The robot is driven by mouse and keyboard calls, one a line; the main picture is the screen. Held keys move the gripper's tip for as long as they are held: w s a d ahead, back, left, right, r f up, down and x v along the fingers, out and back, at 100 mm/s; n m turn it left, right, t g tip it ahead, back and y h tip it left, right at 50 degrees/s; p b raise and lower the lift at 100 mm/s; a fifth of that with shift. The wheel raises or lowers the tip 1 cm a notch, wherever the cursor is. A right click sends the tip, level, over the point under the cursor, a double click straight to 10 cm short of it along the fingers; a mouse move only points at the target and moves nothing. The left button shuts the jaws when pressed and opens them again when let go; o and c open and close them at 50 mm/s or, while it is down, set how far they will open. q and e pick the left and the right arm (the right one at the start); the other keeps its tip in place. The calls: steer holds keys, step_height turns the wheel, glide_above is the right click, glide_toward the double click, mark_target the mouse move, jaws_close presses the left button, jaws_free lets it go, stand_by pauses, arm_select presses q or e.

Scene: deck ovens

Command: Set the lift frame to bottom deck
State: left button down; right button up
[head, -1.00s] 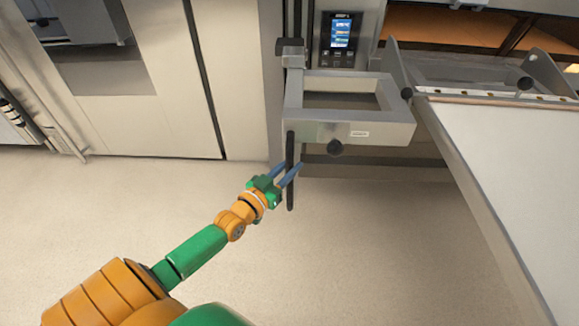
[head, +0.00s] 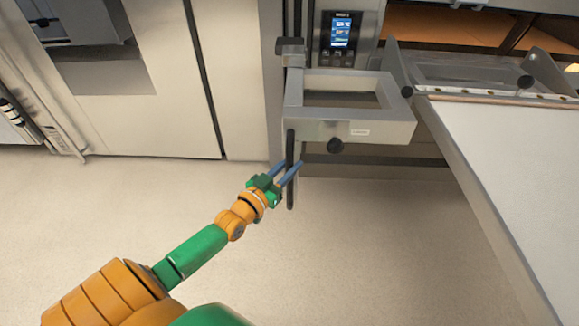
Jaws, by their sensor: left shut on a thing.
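My left gripper (head: 287,168), with blue fingers, is shut on the black handle below the frame's left corner. The fingers partly cover the handle, and its lower end shows beneath them. My right gripper is not in the head view.
A control panel (head: 341,36) with a lit screen is above the frame. A white loading board (head: 505,150) with metal side rails slopes along the right. Oven deck openings (head: 445,27) show at the top right. Tall steel cabinets (head: 160,80) stand at the left. The floor (head: 370,260) is clear.

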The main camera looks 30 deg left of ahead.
arm_select(q)
step_height(320, 180, down, 5)
steer(key=shift+b, duration=0.95)
steer(key=c, duration=0.7)
jaws_free()
steer(key=shift+r, duration=0.1)
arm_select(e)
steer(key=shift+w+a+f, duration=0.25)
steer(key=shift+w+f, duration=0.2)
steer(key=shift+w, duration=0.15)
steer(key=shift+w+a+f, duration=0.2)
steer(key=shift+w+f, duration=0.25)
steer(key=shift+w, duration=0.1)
arm_select(q)
steer(key=s+p, duration=0.2)
steer(key=s, duration=0.5)
steer(key=shift+a, duration=0.1)
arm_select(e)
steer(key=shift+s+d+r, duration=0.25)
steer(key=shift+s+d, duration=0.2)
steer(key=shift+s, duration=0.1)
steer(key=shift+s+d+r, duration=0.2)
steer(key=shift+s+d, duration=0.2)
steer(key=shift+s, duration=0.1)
